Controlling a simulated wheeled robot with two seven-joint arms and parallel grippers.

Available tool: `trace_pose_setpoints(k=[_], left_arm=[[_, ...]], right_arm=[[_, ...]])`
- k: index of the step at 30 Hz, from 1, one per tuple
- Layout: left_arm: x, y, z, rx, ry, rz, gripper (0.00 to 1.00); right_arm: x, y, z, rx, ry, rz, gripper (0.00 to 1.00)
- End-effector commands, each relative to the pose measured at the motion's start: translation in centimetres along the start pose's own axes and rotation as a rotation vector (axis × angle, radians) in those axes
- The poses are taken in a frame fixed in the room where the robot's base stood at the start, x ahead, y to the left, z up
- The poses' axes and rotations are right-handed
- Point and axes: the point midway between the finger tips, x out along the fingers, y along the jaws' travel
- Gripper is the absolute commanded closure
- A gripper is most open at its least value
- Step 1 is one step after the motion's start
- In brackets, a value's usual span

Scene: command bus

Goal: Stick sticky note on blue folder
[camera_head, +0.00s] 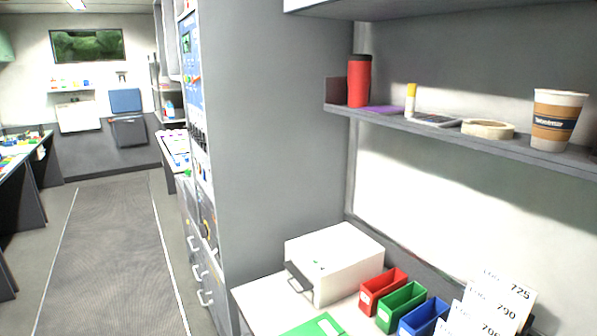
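I cannot identify a sticky note for sure. A flat purple item (384,110) lies on the shelf beside a red bottle (359,81); it is too small to tell what it is. Neither of my grippers is in view.
A white box (333,262) stands on the desk (258,303) near a flat green item (315,326). Numbered white cards (489,305) stand at right. The shelf (460,135) holds a paper cup (556,120) and a tape roll (488,129). The aisle floor (112,250) is clear.

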Motion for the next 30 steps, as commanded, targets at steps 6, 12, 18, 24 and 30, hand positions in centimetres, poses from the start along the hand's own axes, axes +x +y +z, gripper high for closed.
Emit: trace_pose_setpoints(k=[6,12,18,24,30], left_arm=[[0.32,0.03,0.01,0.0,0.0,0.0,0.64],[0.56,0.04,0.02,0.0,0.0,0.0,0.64],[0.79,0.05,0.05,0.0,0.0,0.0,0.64],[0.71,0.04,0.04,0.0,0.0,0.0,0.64],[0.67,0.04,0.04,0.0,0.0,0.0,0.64]], right_arm=[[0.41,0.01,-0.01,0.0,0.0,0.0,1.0],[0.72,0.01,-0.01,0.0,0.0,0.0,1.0],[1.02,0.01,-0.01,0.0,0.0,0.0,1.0],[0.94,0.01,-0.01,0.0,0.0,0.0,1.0],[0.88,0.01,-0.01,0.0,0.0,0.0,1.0]])
